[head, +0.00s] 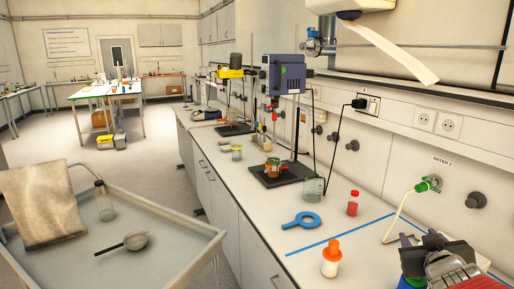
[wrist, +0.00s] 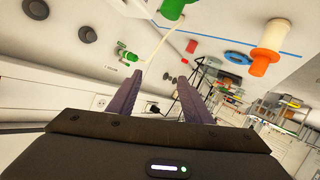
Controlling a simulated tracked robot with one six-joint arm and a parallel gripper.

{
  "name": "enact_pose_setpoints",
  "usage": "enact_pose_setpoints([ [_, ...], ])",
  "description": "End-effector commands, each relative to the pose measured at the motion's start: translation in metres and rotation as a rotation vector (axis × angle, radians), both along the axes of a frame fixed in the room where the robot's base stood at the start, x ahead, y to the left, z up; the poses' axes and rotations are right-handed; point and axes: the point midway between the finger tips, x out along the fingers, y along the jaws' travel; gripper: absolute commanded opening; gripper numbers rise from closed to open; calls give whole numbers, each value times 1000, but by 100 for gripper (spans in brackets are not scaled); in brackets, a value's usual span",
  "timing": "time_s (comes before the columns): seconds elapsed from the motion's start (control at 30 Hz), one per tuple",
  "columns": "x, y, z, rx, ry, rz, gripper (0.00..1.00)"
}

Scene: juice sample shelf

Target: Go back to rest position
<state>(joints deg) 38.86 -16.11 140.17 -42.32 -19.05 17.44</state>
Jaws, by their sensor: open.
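My gripper (head: 420,240) is at the lower right of the head view, above the bench near the wall. It also shows in the wrist view (wrist: 158,78), where its two purple-grey fingers stand apart with nothing between them. The wrist picture is turned nearly upside down. The head view shows only part of my arm at the picture's corner.
A white bottle with an orange cap (head: 330,262), a red bottle (head: 352,206) and a blue ring (head: 301,220) are on the bench left of my gripper. A green water valve (head: 428,185) with a pale hose is on the wall. A grey cart (head: 180,262) stands left.

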Motion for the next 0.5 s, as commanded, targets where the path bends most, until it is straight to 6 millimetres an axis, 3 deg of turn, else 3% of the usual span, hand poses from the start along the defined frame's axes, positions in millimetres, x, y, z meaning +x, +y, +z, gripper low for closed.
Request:
enact_pose_setpoints([
  [0.27,-16,59,-3,78,127,-49,45],
  [0.5,-46,125,-19,184,273,-32,45],
])
